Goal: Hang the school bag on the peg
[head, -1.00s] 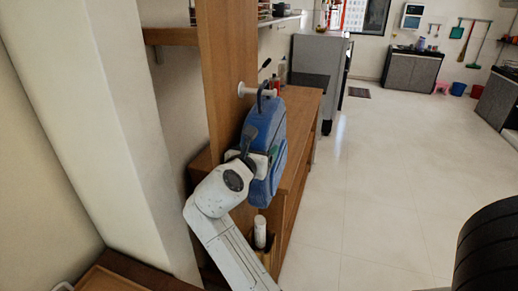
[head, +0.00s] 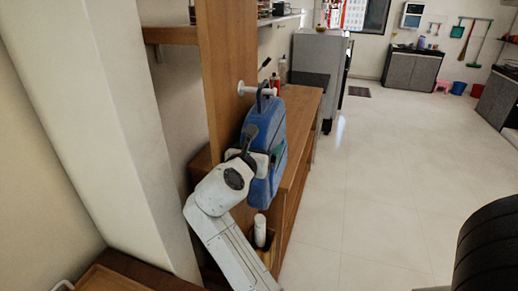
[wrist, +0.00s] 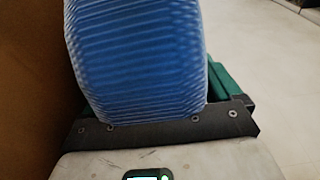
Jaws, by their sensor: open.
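The blue school bag (head: 268,175) hangs upright against the wooden panel in the head view. Its top loop (head: 260,102) appears to be around the white peg (head: 270,91), which sticks out from the panel. My gripper (head: 263,147) is at the near side of the bag, its jaws open with a finger to either side of it. In the wrist view the ribbed blue bag (wrist: 137,55) fills the middle, between the green finger parts. I cannot tell whether the fingers touch it.
The wooden panel (head: 228,75) stands at the left of the bag. A wooden cabinet (head: 302,107) is behind it, and a white cylinder (head: 260,231) stands below it. The tiled floor (head: 375,170) to the right is clear. A dark rounded object (head: 490,245) is at the lower right.

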